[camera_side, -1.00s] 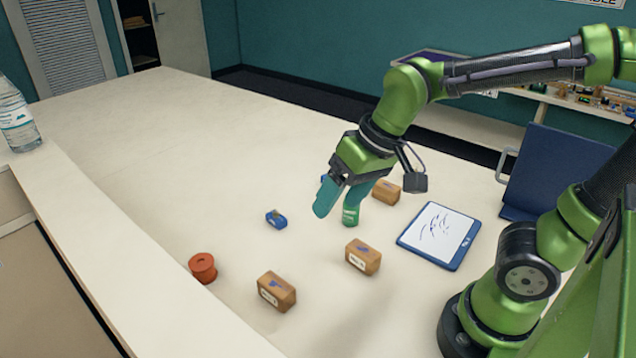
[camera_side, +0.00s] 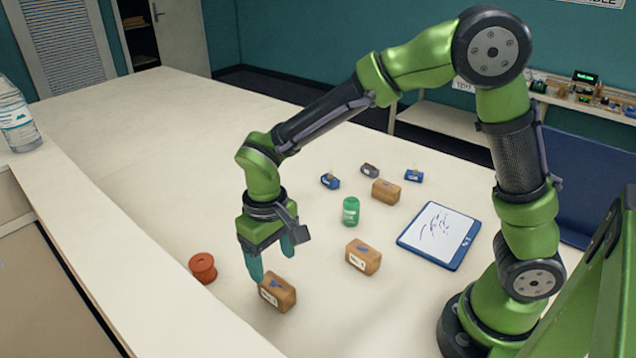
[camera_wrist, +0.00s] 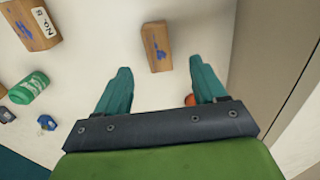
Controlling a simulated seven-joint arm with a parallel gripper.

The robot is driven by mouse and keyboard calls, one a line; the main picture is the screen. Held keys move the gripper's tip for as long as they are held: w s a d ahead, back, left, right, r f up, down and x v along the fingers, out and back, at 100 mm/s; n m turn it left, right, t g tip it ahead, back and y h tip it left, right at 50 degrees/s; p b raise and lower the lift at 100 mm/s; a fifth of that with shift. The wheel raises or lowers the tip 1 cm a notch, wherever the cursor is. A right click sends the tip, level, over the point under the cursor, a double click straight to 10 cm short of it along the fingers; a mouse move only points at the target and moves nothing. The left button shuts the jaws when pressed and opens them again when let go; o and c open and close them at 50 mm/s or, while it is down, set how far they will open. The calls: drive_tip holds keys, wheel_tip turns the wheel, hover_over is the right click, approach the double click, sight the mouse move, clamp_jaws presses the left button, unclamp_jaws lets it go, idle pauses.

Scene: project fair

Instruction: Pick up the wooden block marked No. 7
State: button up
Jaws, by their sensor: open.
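A wooden block with a white label and a blue mark (camera_side: 277,292) lies near the front of the table. Its label is too small to read in the side view. In the wrist view I take it to be the block (camera_wrist: 157,46) just ahead of the fingertips, with its label out of sight. My gripper (camera_side: 271,264) is open and empty, pointing down above and behind this block. Its two teal fingers also show in the wrist view (camera_wrist: 160,67). A second block (camera_side: 363,258) lies to the right; its label appears to read No. 8 in the wrist view (camera_wrist: 32,22).
A third wooden block (camera_side: 386,192) lies farther back. A green can (camera_side: 351,211), a tablet (camera_side: 440,236), an orange-red spool (camera_side: 203,268) and small blue and grey items (camera_side: 370,170) are around. A ledge with a bottle (camera_side: 16,116) borders the left. The back-left table is clear.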

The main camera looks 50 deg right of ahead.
sight(275, 284)
wheel_tip(275, 284, down, 9)
drive_tip(key=shift+w+d+f, duration=0.15)
idle(0.4)
drive_tip(key=c, duration=1.1)
drive_tip(key=shift+o, duration=0.2)
